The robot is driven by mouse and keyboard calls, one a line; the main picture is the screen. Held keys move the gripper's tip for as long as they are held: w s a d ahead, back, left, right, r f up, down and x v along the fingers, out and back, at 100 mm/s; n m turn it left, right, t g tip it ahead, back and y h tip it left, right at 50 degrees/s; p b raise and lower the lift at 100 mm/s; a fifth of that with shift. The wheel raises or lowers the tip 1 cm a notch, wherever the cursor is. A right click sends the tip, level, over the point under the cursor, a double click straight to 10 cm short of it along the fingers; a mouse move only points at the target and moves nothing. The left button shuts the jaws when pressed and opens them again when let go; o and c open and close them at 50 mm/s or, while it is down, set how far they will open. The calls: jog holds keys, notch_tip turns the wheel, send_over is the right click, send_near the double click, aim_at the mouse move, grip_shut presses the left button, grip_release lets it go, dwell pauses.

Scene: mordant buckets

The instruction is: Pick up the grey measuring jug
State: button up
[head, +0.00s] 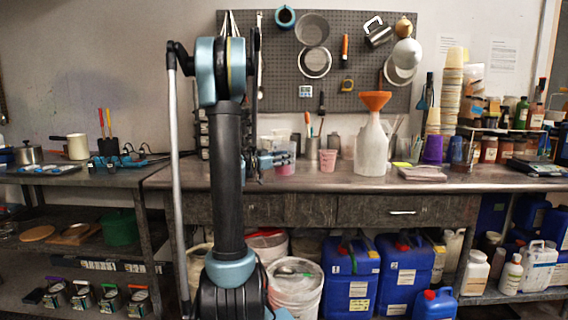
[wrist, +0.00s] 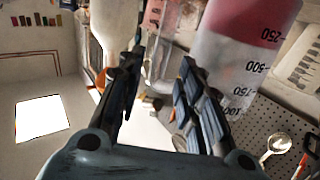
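My gripper (head: 276,159) is in front of the bench, with a pinkish translucent vessel (head: 284,170) partly hidden behind it. In the wrist view my gripper (wrist: 160,64) is open, its two dark fingers apart with nothing clasped. A large translucent greyish vessel with black volume marks and a pink part (wrist: 236,62) is close beside the right finger. Another clear vessel with reddish marks (wrist: 163,40) shows beyond the gap between the fingers. I cannot tell for certain which vessel is the grey measuring jug; a grey metal jug (head: 377,33) also hangs on the pegboard.
A white bottle with an orange funnel (head: 372,145) stands on the bench (head: 330,184) right of my gripper. A pink cup (head: 328,161) stands between them. Stacked cups (head: 452,90) and jars are farther right. The bench front is clear.

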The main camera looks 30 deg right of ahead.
jog(key=shift+w+d, duration=0.15)
jog(key=shift+d, duration=1.1)
jog(key=shift+w+d, duration=0.15)
jog(key=shift+d, duration=1.1)
grip_shut()
